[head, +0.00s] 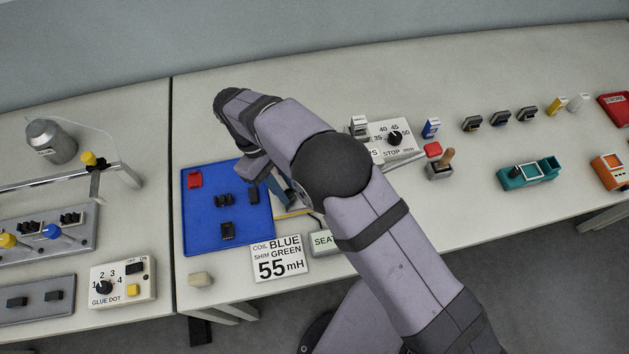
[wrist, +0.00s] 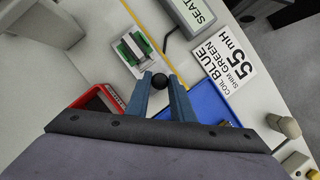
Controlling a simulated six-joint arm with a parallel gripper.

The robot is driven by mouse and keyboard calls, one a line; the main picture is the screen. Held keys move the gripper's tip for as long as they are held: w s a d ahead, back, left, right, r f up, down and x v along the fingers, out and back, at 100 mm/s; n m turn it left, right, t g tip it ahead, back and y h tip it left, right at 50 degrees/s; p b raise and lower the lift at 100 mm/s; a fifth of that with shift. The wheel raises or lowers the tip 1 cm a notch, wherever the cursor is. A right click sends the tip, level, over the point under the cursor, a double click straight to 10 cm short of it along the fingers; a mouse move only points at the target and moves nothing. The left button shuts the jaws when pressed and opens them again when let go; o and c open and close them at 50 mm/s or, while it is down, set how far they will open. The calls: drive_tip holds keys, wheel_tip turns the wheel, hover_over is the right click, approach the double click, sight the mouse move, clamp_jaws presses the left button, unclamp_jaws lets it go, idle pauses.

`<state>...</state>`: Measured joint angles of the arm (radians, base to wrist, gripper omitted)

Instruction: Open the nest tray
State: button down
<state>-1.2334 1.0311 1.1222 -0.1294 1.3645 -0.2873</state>
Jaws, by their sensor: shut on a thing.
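In the wrist view, the two blue fingers of my gripper (wrist: 161,84) are closed on a round black knob (wrist: 159,81). The knob sits at the near edge of a pale grey plate, which looks like the nest tray (wrist: 148,67). A green part with a pale middle (wrist: 131,48) lies in the plate. I cannot tell how far the tray is slid out. In the head view, my gripper (head: 279,190) is low beside the blue mat, and my arm hides the tray and knob.
A blue mat (head: 205,235) with black parts and a red piece lies left of my gripper. A sign reading 55 mH (head: 281,257) and a SEAT label (head: 323,242) stand in front. A red bin (wrist: 75,102) is close to my left finger in the wrist view.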

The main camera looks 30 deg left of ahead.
drive_tip(key=shift+s+a, duration=0.8)
drive_tip(key=shift+a, duration=0.1)
drive_tip(key=c, duration=1.6)
unclamp_jaws()
drive_tip(key=shift+d, duration=0.1)
drive_tip(key=shift+o, duration=0.2)
drive_tip(key=shift+r, duration=0.1)
drive_tip(key=b+v, duration=0.2)
drive_tip(key=v, duration=0.5)
drive_tip(key=shift+r, duration=0.15)
